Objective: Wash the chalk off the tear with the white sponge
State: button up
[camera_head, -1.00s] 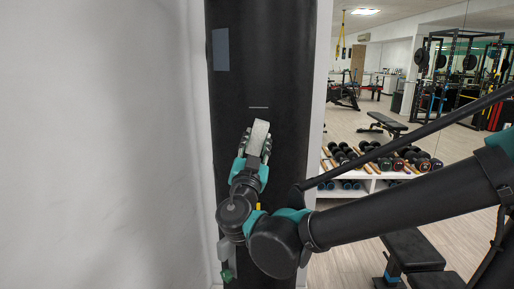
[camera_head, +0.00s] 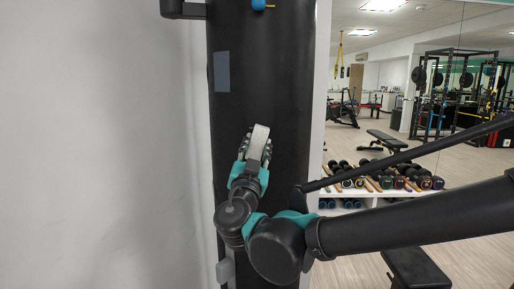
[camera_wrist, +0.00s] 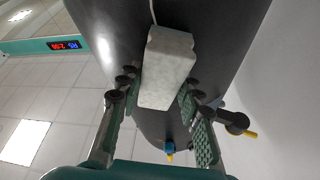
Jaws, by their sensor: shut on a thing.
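The white sponge (camera_head: 257,143) is held in my gripper (camera_head: 253,152), in front of the upright black bag (camera_head: 285,70). In the wrist view the pale, speckled block (camera_wrist: 168,70) lies between the two fingers of my gripper (camera_wrist: 160,95). The sponge appears at or very near the bag's face; I cannot tell if it touches. In the head view the pale chalk line of the tear is not visible and seems covered by the sponge. A thin white line (camera_wrist: 153,12) shows at the sponge's far end in the wrist view.
A grey patch (camera_head: 222,72) is on the bag, up and left of the sponge. A black bracket (camera_head: 184,9) and a blue knob (camera_head: 258,4) are at the top. White wall (camera_head: 100,140) stands at left; a dumbbell rack (camera_head: 350,192) is at right.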

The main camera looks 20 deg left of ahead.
notch_tip(320, 180, down, 7)
dwell(0.9)
jog(key=shift+f, duration=0.1)
jog(key=shift+s+d, duration=0.25)
jog(key=shift+s, duration=0.7)
jog(key=shift+s+d, duration=0.2)
jog(key=shift+s, duration=0.75)
jog(key=shift+s+d, duration=0.25)
jog(key=shift+s, duration=0.7)
jog(key=s, duration=0.3)
jog(key=shift+d, duration=0.3)
